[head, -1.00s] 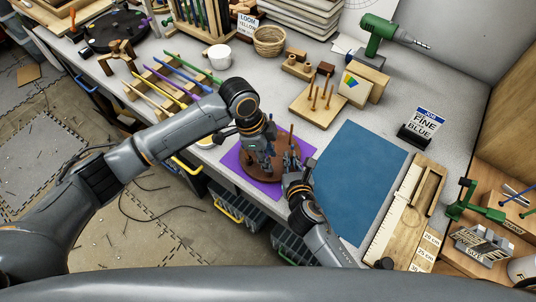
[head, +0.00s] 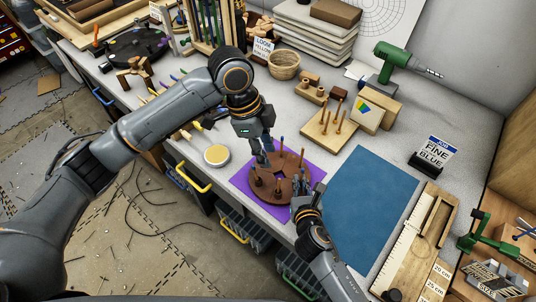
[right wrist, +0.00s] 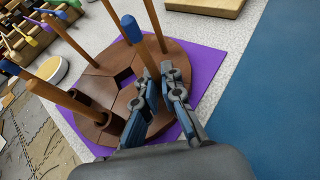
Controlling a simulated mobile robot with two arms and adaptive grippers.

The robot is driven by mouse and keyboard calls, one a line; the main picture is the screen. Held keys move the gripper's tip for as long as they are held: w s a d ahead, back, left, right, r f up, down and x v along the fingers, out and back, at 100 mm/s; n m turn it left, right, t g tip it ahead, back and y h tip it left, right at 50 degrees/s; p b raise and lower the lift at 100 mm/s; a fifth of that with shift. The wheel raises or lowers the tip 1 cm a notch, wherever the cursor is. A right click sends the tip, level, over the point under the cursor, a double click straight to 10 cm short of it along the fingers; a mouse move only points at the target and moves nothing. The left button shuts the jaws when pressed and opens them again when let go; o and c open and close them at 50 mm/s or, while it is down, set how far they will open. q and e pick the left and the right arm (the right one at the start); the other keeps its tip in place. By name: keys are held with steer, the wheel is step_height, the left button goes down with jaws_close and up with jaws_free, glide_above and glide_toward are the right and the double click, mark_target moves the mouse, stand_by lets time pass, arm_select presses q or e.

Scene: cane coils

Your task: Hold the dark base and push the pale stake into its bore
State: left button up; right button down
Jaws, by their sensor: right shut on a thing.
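The dark base (head: 266,197) is a round brown wooden disc with a square opening in its middle. Several thin orange-brown stakes stand up from it, some with blue tips, such as a blue-tipped stake (right wrist: 137,52) in the right wrist view. Another blue-tipped stake (right wrist: 58,98) leans at the left beside short dark collars (right wrist: 108,128). I cannot tell which one is the pale stake.
The base rests on a purple mat (head: 314,175); a blue mat (head: 370,195) lies clear to its right. A block with pegs (head: 322,132) stands behind. A wooden ruler tray (head: 415,235) lies far right.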

steer(key=c, duration=1.4)
jaws_free()
